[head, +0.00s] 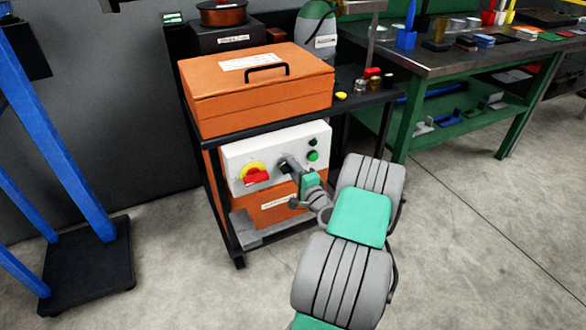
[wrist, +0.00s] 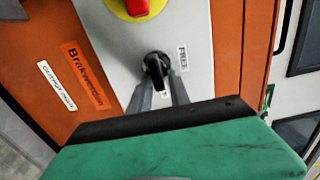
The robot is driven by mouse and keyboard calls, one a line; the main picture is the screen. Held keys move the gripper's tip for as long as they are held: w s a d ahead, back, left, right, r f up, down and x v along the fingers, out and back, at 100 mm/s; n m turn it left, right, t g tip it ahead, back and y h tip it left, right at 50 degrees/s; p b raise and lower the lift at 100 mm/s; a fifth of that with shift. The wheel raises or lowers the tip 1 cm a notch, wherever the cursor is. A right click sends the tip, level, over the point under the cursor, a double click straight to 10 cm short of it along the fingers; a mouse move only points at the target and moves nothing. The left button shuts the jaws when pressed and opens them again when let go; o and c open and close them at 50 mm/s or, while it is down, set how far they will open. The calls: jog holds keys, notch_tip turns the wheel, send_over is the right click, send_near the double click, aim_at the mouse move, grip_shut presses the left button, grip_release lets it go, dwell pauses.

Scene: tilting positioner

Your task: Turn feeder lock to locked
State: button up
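The feeder lock is a black rotary knob (wrist: 155,66) on a pale control panel (wrist: 190,20), beside a small printed label whose text starts with "FEED". In the wrist view its handle points down towards my gripper. My gripper (wrist: 161,80) has one grey finger on each side of the knob. The frames do not show clearly whether the fingers press on it. In the head view my gripper (head: 286,164) is at the panel front (head: 236,150) and hides most of the knob.
A red-on-yellow switch (head: 255,174) is left of the knob, and green buttons (head: 313,155) are right of it. The panel sits in a black-framed cart under an orange case (head: 255,95). A green workbench (head: 410,120) stands to the right. Bare floor (head: 470,250) lies right of my arm.

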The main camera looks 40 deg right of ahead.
jog(key=shift+o, duration=0.8)
jog(key=v, duration=0.7)
jog(key=shift+s+p, duration=0.3)
jog(key=shift+s, duration=0.1)
jog(key=shift+a, duration=0.15)
